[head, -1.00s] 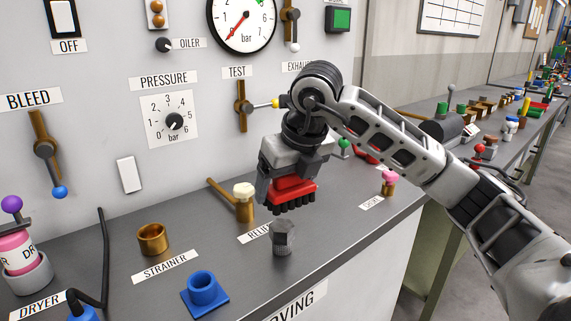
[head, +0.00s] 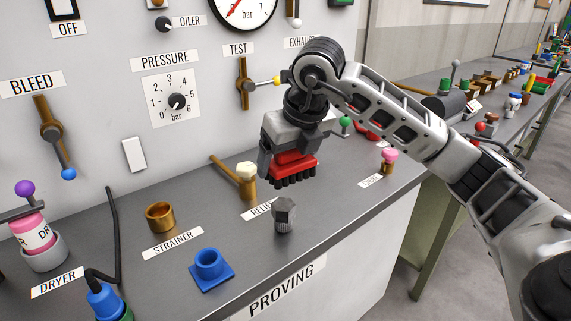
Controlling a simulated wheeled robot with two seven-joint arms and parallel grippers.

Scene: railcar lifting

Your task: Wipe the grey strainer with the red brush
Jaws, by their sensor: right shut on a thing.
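The grey strainer (head: 284,216) is a small dark grey piece with a hexagonal top and ribbed lower part. It stands upright on the grey bench top, near the front edge. My right gripper (head: 289,150) is shut on the red brush (head: 294,166), which has black bristles pointing down. In the picture the brush is just above the strainer, with a gap between them; the bristles do not touch it. A brass cup (head: 160,217) stands behind the STRAINER label. My left gripper is not in view.
A brass valve with a cream knob (head: 246,182) stands left of the brush. A blue flanged socket (head: 210,270) is at the bench front. A pink-topped brass piece (head: 389,161) is to the right. The wall panel (head: 90,130) with levers and dials rises behind.

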